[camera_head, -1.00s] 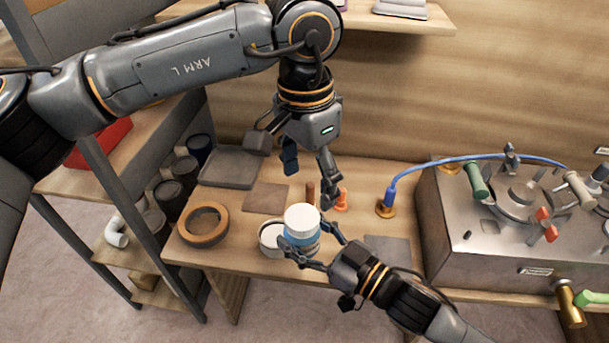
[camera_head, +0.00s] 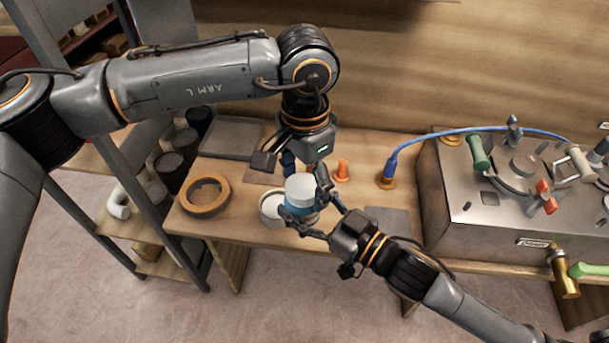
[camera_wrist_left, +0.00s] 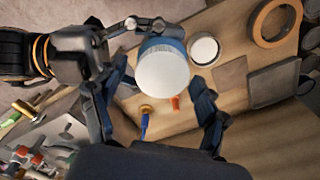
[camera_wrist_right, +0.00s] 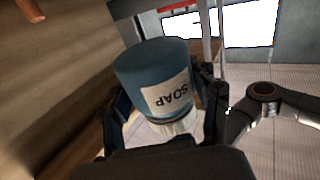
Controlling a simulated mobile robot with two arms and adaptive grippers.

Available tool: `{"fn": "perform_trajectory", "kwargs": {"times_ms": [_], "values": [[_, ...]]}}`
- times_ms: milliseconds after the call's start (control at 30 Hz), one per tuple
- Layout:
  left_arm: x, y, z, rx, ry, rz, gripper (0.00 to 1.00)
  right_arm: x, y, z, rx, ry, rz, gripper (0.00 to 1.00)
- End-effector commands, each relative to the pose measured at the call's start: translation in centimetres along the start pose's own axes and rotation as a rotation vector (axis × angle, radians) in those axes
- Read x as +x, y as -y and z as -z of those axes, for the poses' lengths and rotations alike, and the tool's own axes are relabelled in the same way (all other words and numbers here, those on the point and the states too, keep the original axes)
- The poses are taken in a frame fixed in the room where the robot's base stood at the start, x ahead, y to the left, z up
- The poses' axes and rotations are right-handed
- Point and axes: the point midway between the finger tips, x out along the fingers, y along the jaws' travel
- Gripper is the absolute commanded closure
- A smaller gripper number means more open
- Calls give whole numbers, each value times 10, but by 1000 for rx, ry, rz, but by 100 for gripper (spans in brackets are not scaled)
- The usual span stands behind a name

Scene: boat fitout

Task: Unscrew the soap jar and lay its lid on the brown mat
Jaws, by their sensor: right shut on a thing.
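The soap jar has a blue body (camera_head: 302,211) and a white lid (camera_head: 300,186). My right gripper (camera_head: 308,209) is shut on the body from the front right. The jar's SOAP label (camera_wrist_right: 170,97) shows in the right wrist view. My left gripper (camera_head: 306,176) is open just above and behind the lid. In the left wrist view the lid (camera_wrist_left: 162,74) lies ahead of the spread left fingers (camera_wrist_left: 158,107), with nothing between them. The brown mat (camera_head: 262,172) lies behind on the bench, partly hidden by my left gripper; it is bare in the left wrist view (camera_wrist_left: 230,76).
A round white-topped container (camera_head: 270,207) stands just left of the jar. A tape ring (camera_head: 205,195), grey tray (camera_head: 232,138), orange cone (camera_head: 342,170) and grey pad (camera_head: 388,221) share the bench. A metal unit with a blue hose (camera_head: 440,135) fills the right side.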

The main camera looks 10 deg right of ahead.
Motion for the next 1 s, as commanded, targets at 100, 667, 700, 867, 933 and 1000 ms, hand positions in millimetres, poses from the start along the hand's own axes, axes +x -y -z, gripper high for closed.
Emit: {"fn": "perform_trajectory", "kwargs": {"times_ms": [100,667,700,867,933,1000], "values": [[0,0,0,0,0,0,49,0,0,1,-1,-3,1,100],[0,-1,2,-512,1,-7,83,0,0,2,-1,-4,0,100],[0,-1,2,-603,1,-7,83,0,0,2,-1,-4,0,100],[-1,-1,2,-968,3,-9,83,0,0,2,-1,-5,1,100],[-1,0,2,-1127,3,-9,83,0,0,2,-1,-6,1,100],[-1,0,2,-1286,4,-10,83,1,0,2,-1,-6,2,100]]}}
